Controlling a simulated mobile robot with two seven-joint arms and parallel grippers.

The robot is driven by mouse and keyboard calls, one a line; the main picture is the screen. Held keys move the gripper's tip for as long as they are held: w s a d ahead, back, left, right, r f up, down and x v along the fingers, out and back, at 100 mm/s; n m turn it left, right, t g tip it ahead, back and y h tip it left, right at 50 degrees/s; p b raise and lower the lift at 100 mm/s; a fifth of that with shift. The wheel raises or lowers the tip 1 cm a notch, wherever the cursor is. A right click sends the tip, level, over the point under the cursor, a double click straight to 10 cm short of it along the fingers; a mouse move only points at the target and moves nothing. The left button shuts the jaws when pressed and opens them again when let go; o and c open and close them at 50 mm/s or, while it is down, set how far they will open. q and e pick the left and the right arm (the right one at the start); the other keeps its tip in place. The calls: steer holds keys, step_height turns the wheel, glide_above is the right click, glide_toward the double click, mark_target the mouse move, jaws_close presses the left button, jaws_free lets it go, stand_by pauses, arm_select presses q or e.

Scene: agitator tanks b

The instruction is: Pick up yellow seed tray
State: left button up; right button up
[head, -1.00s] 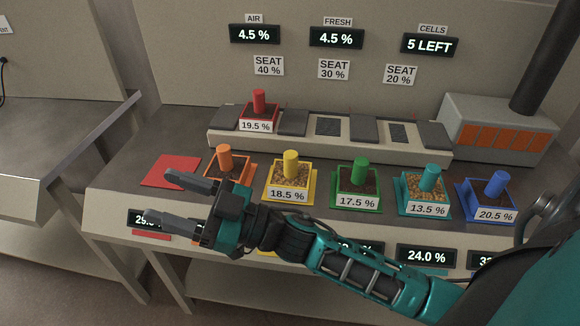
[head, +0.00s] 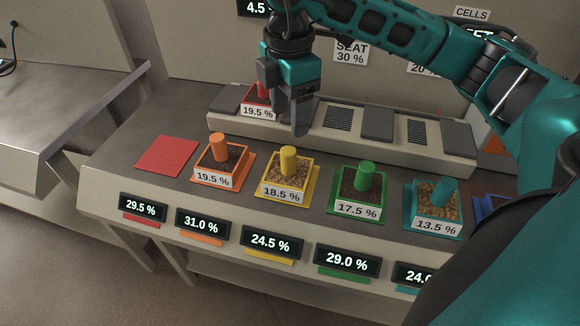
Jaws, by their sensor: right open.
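The yellow seed tray (head: 311,178) stands on its yellow mat in the front row, with an upright yellow peg (head: 288,159), grainy brown contents and a label reading 18.5 %. My right gripper (head: 284,112) is open and points down behind and above the yellow tray, apart from it. Its fingers overlap the right side of the red seed tray (head: 258,112) in the picture, and the red peg is partly hidden; I cannot tell whether they touch it. My left gripper is not in view.
Orange (head: 216,180), green (head: 358,208) and teal (head: 437,211) trays stand in the same row. A blue one at the right is mostly hidden by my arm. The red mat (head: 168,155) is bare. A raised bench with several dark seats (head: 378,124) runs behind.

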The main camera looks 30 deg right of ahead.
mark_target(288, 150)
step_height(288, 150, down, 7)
steer(key=shift+f, duration=0.15)
steer(key=shift+w+d+f, duration=0.1)
steer(key=shift+w+f, duration=0.05)
steer(key=shift+f, duration=1.15)
steer(key=shift+w+f, duration=0.15)
steer(key=shift+f, duration=1.15)
jaws_close()
